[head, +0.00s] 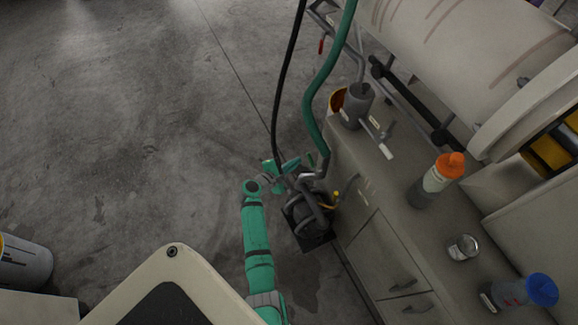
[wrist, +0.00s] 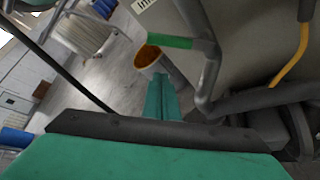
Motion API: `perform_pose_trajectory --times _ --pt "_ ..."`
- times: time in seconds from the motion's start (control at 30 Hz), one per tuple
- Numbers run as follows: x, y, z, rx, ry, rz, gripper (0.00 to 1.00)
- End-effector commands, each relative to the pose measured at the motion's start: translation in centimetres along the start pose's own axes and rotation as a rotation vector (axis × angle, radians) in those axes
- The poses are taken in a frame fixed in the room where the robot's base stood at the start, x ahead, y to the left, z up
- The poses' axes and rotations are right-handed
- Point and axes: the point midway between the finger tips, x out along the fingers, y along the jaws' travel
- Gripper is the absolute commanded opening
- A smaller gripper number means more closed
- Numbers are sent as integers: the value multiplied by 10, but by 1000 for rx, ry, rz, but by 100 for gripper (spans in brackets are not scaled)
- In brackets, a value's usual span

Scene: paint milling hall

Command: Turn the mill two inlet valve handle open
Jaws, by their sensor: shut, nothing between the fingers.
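A green bar (wrist: 170,41) sticks out from a grey pipe in the wrist view, beyond my fingertips; it looks like the valve handle, but I see no label naming mill two. My gripper (wrist: 161,82) is shut and empty, its two green fingers side by side pointing toward the bar, with a gap between. In the head view my gripper (head: 288,165) is beside the grey piping (head: 312,182) above the pump (head: 308,215). The handle cannot be told apart clearly there.
A green hose (head: 318,100) and a black hose (head: 285,80) rise by the piping. A cabinet (head: 365,245) stands right of the pump, with bottles and a jar on top. A bucket (wrist: 149,58) is beyond my fingers. Open floor (head: 130,130) is at left.

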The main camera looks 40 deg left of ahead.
Motion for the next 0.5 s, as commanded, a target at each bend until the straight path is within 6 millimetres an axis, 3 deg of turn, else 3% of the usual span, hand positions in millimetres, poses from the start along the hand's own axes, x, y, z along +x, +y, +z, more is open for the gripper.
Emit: perform_pose_trajectory --times 0.13,0.5 --pt "16 1 -1 -1 1 0 0" --pt "5 0 26 -1 2 2 0"
